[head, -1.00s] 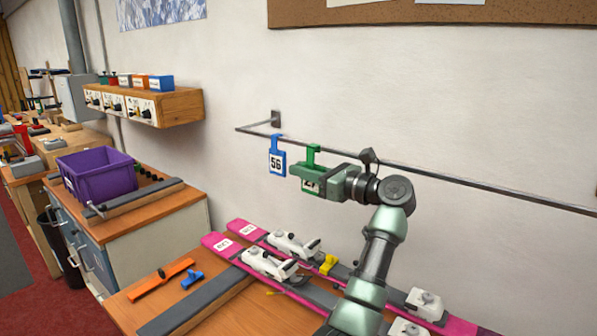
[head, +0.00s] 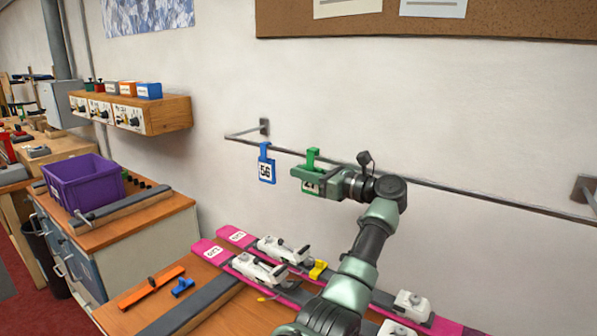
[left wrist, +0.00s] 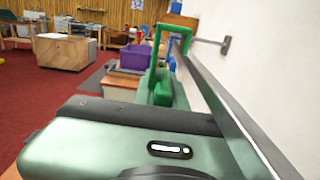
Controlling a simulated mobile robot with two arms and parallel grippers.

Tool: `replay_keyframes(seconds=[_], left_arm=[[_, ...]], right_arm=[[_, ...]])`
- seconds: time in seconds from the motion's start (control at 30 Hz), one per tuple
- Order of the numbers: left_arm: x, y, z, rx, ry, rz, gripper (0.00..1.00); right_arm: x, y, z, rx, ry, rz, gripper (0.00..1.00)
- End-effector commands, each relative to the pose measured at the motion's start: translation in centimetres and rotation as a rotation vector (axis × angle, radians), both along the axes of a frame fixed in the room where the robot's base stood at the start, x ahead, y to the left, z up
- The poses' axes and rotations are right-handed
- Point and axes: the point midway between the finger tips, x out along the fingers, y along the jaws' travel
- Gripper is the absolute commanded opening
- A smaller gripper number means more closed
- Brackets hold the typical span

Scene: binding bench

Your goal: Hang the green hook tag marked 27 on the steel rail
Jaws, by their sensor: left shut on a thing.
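The steel rail (head: 450,190) runs along the white wall, and it also shows in the left wrist view (left wrist: 222,103). My left gripper (head: 318,180) is shut on the green hook tag (head: 313,156), in front of the rail. Part of the tag's number shows below the jaws. The tag is upright, and its hook top stands slightly above the rail line. In the left wrist view, the green hook (left wrist: 154,62) rises beside the rail, its bent top towards the wall side. I cannot tell whether the hook rests on the rail. My right gripper is not in view.
A blue tag marked 56 (head: 266,169) hangs on the rail just left of the green one. Pink skis (head: 216,255) with bindings lie on the bench below. A purple crate (head: 85,182) stands at left. The rail to the right is empty up to its bracket (head: 584,188).

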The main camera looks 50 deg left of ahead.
Motion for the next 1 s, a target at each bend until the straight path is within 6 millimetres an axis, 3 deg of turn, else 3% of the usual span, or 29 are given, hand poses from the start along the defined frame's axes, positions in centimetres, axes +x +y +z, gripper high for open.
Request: replay_keyframes(seconds=[0.03,0.2,0.5,1.0], left_arm=[[0.2,0.3,1.1,0.004,-0.015,0.002,0.0],[1.1,0.7,1.3,0.006,-0.016,0.004,0.0],[1.1,0.7,-0.3,0.006,-0.017,0.003,0.0],[1.3,0.5,-1.4,-0.005,-0.006,-0.001,0.0]], right_arm=[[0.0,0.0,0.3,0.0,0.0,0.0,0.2],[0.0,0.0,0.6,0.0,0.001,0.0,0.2],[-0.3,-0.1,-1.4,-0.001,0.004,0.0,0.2],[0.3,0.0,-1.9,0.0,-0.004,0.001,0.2]])
